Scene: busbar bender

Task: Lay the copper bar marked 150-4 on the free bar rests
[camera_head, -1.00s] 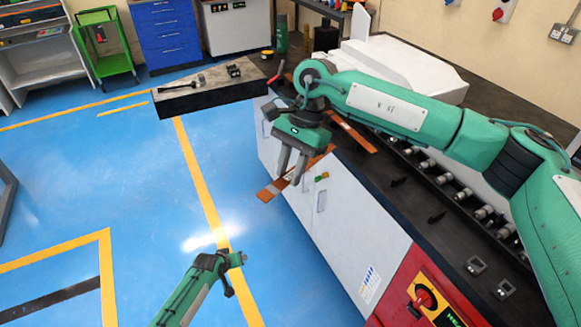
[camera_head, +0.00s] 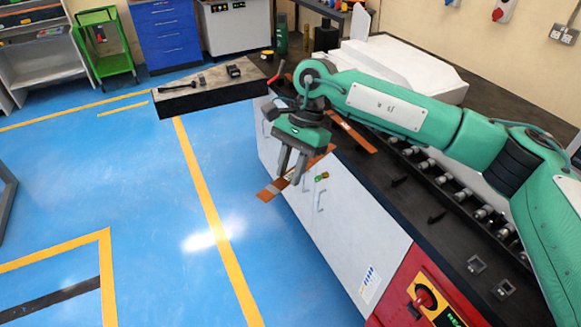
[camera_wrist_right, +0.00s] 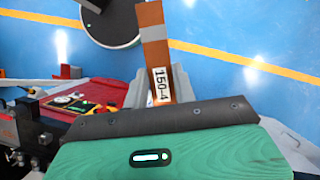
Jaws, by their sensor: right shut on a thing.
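My right gripper (camera_head: 291,168) is shut on a copper bar (camera_head: 270,192). It holds the bar out past the edge of the white-sided bending machine, over the blue floor. In the right wrist view the copper bar (camera_wrist_right: 154,35) stands out between the fingers of the gripper (camera_wrist_right: 163,90), and its white label reads 150-4. Small dark supports (camera_head: 437,216) stand on the black machine top (camera_head: 415,208); I cannot tell whether they are the free bar rests. My left gripper is not in view.
Another copper-coloured bar (camera_head: 356,136) lies on the machine top, partly behind my right arm. A row of metal rollers (camera_head: 463,194) runs along the top. A red control panel (camera_head: 425,298) is at the near end.

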